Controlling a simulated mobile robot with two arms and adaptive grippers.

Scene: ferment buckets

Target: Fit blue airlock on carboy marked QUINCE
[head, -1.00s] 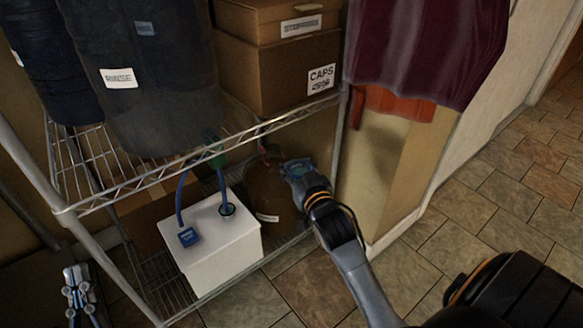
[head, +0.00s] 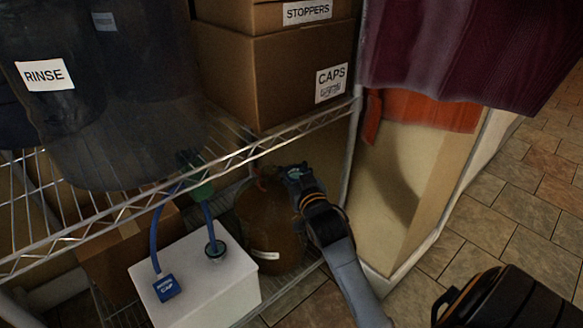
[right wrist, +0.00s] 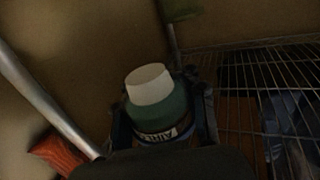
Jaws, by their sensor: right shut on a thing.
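A brown carboy (head: 268,222) stands on the lower wire shelf. It has a small white label low on its front, too small to read. My right gripper (head: 297,174) is beside the carboy's upper right, below the upper shelf. It is shut on the airlock, which looks blue-teal in the head view. In the right wrist view the airlock (right wrist: 165,112) sits between the fingers, dim and teal, with a white tapered end and a partly hidden label starting "AIRL". The carboy's mouth is not clear, and I cannot tell whether the airlock touches it. My left gripper is out of view.
The upper shelf's edge (head: 300,135) runs above, holding a CAPS box (head: 275,75) and a dark RINSE bin (head: 110,110). A shelf post (head: 347,150) stands close right.

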